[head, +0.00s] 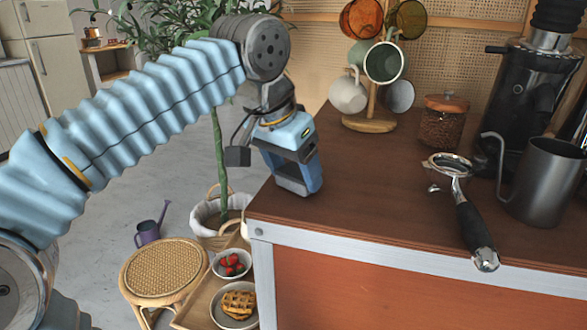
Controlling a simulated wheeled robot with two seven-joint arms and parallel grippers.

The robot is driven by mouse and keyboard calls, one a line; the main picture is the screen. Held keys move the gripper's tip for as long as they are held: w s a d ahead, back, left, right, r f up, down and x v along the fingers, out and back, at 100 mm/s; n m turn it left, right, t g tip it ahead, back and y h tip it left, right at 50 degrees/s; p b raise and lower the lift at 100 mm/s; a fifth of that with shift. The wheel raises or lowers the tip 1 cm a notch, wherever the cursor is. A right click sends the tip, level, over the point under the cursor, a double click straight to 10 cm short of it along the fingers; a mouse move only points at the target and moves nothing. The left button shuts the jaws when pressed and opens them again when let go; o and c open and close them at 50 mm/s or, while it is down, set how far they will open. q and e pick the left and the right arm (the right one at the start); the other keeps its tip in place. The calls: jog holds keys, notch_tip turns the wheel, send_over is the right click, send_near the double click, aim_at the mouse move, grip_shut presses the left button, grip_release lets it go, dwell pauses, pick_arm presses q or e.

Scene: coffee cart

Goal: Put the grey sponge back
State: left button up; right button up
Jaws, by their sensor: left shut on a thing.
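My left gripper (302,188) points down at the left end of the brown cart top, close to its front left corner. It is shut, with its tips low over the wood; I cannot tell whether they touch it. The thing between its fingers is almost wholly hidden by the gripper, and I take it to be the grey sponge. No grey sponge shows clearly anywhere else in the head view. My right gripper is not in view.
On the cart top (365,200) stand a mug tree (368,125), a jar of beans (443,122), a portafilter (465,205), a steel pitcher (543,180) and a black grinder (535,85). A rattan stool (163,268) and a food tray (195,312) are lower left. The middle top is clear.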

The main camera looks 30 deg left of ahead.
pick_arm(q)
jog(key=shift+f, duration=0.1)
jog(key=o, duration=1.1)
jog(key=shift+r, duration=0.45)
jog(key=p+v, duration=0.2)
jog(key=v, duration=0.9)
jog(key=shift+s+r+p, duration=0.15)
jog(key=shift+s+p, duration=0.05)
jog(key=shift+p, duration=0.1)
